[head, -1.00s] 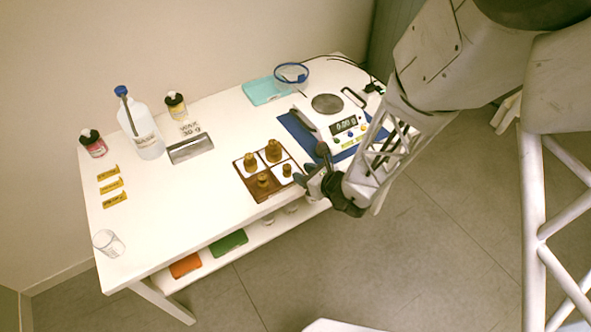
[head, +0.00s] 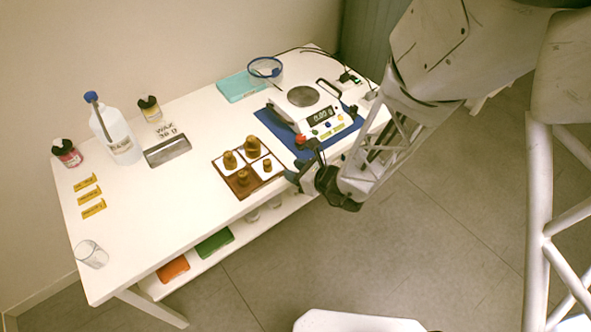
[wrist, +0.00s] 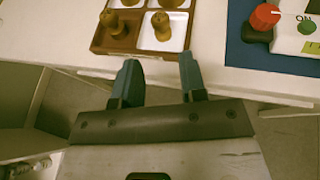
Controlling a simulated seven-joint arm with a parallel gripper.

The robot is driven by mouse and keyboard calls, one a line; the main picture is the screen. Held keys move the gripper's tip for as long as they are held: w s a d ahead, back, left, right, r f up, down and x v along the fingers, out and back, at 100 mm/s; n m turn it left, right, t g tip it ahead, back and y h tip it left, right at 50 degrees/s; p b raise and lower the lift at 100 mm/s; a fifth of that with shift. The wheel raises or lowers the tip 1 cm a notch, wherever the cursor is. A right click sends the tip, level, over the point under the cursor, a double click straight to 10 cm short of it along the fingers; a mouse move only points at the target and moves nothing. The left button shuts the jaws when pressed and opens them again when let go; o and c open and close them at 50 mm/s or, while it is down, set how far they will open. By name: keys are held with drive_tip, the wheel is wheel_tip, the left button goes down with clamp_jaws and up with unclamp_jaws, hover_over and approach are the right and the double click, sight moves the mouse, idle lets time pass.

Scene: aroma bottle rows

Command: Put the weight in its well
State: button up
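Several brass knobbed weights stand upright in a brown four-part tray (head: 240,195) near the table's front edge. In the head view they are a back weight (head: 252,148), a left weight (head: 230,160), a front weight (head: 243,178) and a small right weight (head: 267,165). In the wrist view, one weight (wrist: 161,26) stands on a white well floor and another (wrist: 115,24) on brown; two more are cut off at the top. My gripper (wrist: 160,80) is open and empty, just in front of the tray and apart from it. In the head view my gripper (head: 293,177) is partly hidden.
A scale (head: 308,108) on a blue mat (head: 275,124) stands right of the tray, its red knob (wrist: 265,16) close to my gripper. A wax trough (head: 167,150), bottle (head: 118,137) and glass (head: 92,254) stand left.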

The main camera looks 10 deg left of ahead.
drive_tip(key=shift+r, duration=0.1)
idle(0.3)
drive_tip(key=s+d+r+n+g, duration=0.2)
drive_tip(key=s+r+n+g, duration=0.1)
drive_tip(key=r+n, duration=0.4)
drive_tip(key=s+d+r+n+g, duration=0.25)
drive_tip(key=s+r+n, duration=0.2)
drive_tip(key=r, duration=0.45)
drive_tip(key=s+d+r+n+h, duration=0.5)
drive_tip(key=d+r+n+h, duration=0.1)
drive_tip(key=d, duration=0.4)
drive_tip(key=s+d+r+n+t+h, duration=0.1)
drive_tip(key=s+d+r+n+h, duration=0.4)
drive_tip(key=d+r, duration=0.3)
drive_tip(key=d+n+h, duration=0.1)
drive_tip(key=d, duration=0.2)
drive_tip(key=shift+s, duration=0.2)
drive_tip(key=shift+d+f, duration=0.1)
